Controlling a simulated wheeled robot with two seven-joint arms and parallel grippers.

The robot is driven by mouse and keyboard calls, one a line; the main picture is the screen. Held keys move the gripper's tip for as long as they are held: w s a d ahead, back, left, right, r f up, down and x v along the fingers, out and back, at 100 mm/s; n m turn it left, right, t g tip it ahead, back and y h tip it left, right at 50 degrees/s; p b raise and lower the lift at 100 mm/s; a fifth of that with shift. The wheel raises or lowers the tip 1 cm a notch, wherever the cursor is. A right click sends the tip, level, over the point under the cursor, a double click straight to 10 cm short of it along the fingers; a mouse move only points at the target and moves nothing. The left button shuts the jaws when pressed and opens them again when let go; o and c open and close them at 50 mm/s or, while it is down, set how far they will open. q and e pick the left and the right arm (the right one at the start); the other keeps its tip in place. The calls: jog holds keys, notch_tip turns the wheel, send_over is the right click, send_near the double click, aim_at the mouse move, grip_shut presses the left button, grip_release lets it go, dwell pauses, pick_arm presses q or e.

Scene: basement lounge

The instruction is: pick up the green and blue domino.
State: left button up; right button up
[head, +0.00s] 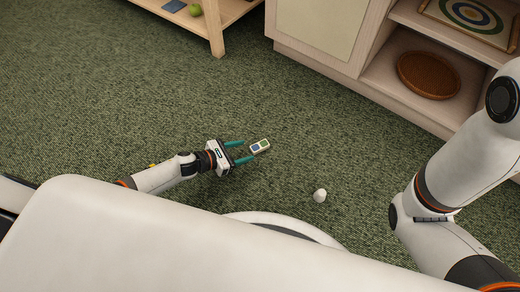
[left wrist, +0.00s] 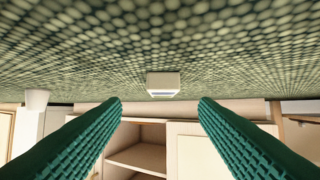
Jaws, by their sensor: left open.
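The green and blue domino (head: 260,146) lies on the green carpet, a small white-edged block with a blue part and a green part on top. My left gripper (head: 247,150) is low over the carpet, open and empty, its two teal fingers pointing at the domino. The domino is just beyond the fingertips. In the left wrist view the domino (left wrist: 163,85) shows as a pale block centred between the fingers and ahead of them; its colours hardly show there. My right arm is at the right of the head view, but its gripper is not visible.
A small white object (head: 320,195) stands on the carpet to the right. A cabinet (head: 365,90) with open shelves holds a brown basket (head: 428,75) and a target board (head: 470,18). A wooden table (head: 215,35) is at the top. Carpet around the domino is clear.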

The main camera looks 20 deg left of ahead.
aim_at(258, 147)
pick_arm(q)
jog(key=b+x, duration=0.3)
jog(key=x, duration=0.2)
jog(key=shift+w+d+f+b, duration=0.1)
jog(key=shift+w+f+b, duration=0.1)
jog(key=shift+w+b, duration=0.15)
jog(key=shift+w+d, duration=0.15)
jog(key=shift+d, duration=0.1)
jog(key=c, duration=1)
